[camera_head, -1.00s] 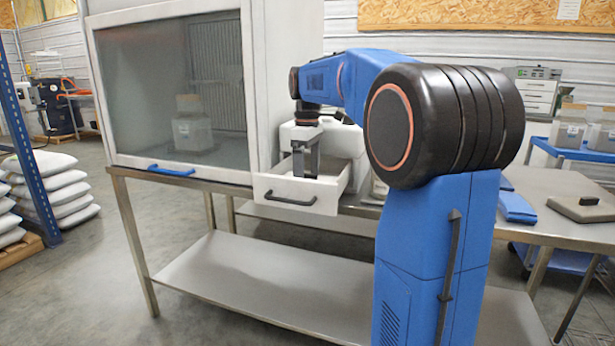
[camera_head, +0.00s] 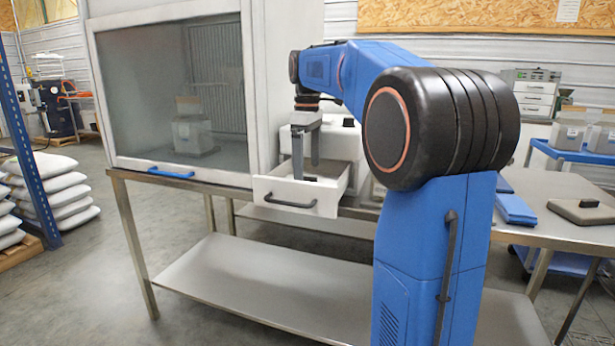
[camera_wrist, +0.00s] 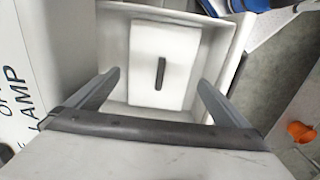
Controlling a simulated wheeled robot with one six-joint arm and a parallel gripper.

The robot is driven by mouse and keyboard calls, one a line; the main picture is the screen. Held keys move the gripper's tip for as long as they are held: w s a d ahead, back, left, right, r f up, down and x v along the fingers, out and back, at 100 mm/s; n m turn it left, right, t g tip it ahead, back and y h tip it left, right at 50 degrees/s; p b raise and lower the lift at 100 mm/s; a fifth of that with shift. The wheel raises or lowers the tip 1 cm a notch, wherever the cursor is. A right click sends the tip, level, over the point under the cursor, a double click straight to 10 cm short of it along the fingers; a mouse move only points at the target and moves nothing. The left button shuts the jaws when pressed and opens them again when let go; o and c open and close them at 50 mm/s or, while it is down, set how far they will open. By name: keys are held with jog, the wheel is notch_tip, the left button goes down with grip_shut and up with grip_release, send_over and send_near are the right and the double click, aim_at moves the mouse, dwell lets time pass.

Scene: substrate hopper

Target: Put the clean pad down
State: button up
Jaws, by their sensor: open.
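The clean pad (camera_wrist: 151,65) is a white rectangular block with a dark grip strip on its top. It lies inside the open white drawer (camera_wrist: 231,60), seen from above in the wrist view. In the head view the drawer (camera_head: 323,196) is pulled out, and only the pad's dark grip shows above its front. My gripper (camera_head: 307,171) is over the drawer with its fingers apart.
A glass-fronted cabinet (camera_head: 250,90) with a blue handle stands left of the drawer on the steel table (camera_head: 560,182).

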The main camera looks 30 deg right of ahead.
notch_tip(320, 180, up, 7)
jog(key=shift+r, duration=0.2)
dwell(0.6)
